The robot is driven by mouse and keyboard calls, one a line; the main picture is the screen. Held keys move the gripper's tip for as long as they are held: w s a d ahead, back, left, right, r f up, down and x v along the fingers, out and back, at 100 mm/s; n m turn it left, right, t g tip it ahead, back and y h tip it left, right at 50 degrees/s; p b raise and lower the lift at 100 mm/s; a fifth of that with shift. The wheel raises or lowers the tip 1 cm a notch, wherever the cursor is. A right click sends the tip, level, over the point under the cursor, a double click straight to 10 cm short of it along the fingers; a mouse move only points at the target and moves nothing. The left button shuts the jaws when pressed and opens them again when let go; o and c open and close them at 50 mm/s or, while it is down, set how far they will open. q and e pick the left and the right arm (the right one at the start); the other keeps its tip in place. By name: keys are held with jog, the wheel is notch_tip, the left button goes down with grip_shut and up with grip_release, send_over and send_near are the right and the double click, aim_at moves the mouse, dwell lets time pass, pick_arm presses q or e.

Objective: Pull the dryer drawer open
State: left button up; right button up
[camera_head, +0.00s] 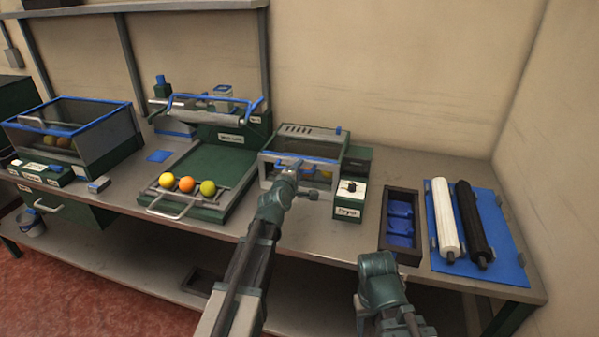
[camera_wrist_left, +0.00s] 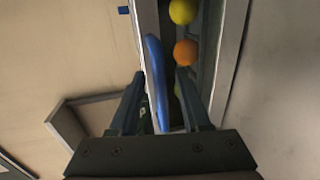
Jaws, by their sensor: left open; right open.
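The dryer (camera_head: 310,136) is a green and grey box with a label and a small white-topped control block at its right. Its drawer front is largely hidden behind my left gripper (camera_head: 292,167). In the left wrist view, a blue handle bar (camera_wrist_left: 156,80) lies between the two spread fingers of my left gripper (camera_wrist_left: 158,88); I cannot tell whether they touch it. A yellow fruit (camera_wrist_left: 183,11) and an orange fruit (camera_wrist_left: 186,52) lie in the channel beside the bar. My right gripper (camera_head: 380,268) is open and empty at the bench's front edge, away from the dryer.
A green tray (camera_head: 215,160) with several fruits stands left of the dryer. A clear blue-rimmed bin (camera_head: 95,127) is further left. A dark box (camera_head: 384,217) and a blue mat (camera_head: 509,245) with white and black rollers are at the right.

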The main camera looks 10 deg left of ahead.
pick_arm(q)
grip_shut()
dwell(1.3)
